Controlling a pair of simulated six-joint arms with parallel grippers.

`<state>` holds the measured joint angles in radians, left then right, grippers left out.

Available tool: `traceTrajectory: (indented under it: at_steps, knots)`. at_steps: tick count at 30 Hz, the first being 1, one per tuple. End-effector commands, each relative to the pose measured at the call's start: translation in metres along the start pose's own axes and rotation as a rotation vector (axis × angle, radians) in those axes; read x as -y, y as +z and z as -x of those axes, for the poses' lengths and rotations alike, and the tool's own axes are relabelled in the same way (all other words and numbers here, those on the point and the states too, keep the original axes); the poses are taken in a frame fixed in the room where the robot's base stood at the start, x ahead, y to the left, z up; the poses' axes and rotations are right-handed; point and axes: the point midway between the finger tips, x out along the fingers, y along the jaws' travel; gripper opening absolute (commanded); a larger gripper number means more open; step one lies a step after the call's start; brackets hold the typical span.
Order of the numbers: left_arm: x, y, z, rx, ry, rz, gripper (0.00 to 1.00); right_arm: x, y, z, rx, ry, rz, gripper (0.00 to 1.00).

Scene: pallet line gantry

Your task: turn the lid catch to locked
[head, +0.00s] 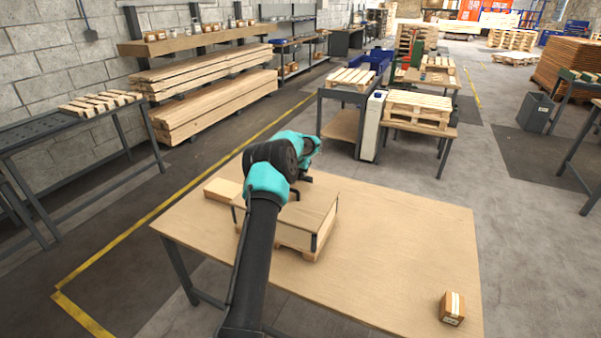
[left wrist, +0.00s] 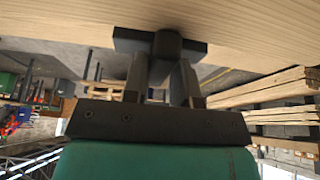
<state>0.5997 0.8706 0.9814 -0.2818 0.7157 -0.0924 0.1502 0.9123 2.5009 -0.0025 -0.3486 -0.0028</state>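A wooden crate with a flat lid (head: 310,208) and dark corner strips stands on the table. The lid catch (left wrist: 166,44), a dark crossbar with a raised hub, shows against pale wood in the left wrist view. Its bar lies crosswise in that picture. My left gripper (left wrist: 164,66) has its two dark fingers one on each side of the hub, with a gap between them. Whether they press on the hub I cannot tell. In the head view my left gripper (head: 303,181) is at the crate top, partly hidden by my teal and black wrist. My right gripper is not in view.
The wooden table (head: 400,235) is mostly clear to the right of the crate. A small brown box (head: 452,308) sits near its front right corner. A wood block (head: 222,190) lies left of the crate. Benches with pallets (head: 418,107) stand beyond the table.

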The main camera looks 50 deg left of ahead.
Motion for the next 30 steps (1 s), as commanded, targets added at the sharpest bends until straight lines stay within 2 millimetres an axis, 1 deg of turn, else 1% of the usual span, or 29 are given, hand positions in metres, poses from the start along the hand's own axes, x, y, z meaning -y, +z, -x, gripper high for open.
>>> traceTrajectory:
  at_steps: [1, 6, 7, 17, 20, 23, 30]
  knots:
    - [0.000, 0.000, 0.000, 0.000, 0.000, 0.000, 0.31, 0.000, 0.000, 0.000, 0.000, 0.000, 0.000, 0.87]
    - [0.000, 0.000, 0.000, 0.000, 0.000, -0.001, 0.47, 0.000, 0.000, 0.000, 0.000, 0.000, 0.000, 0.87]
    - [0.000, 0.000, 0.000, 0.000, 0.000, -0.001, 0.49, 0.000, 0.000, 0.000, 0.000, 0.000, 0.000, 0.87]
    - [0.000, 0.000, 0.003, 0.000, 0.000, -0.002, 0.49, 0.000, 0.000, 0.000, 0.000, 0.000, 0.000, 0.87]
    - [0.000, 0.000, 0.010, 0.000, 0.000, -0.002, 0.49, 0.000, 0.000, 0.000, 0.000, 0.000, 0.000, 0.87]
    - [0.000, -0.001, 0.022, -0.002, 0.000, -0.002, 0.49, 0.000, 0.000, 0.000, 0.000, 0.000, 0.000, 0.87]
    - [0.000, 0.000, 0.063, -0.001, 0.000, -0.002, 0.49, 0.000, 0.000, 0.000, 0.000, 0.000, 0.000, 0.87]
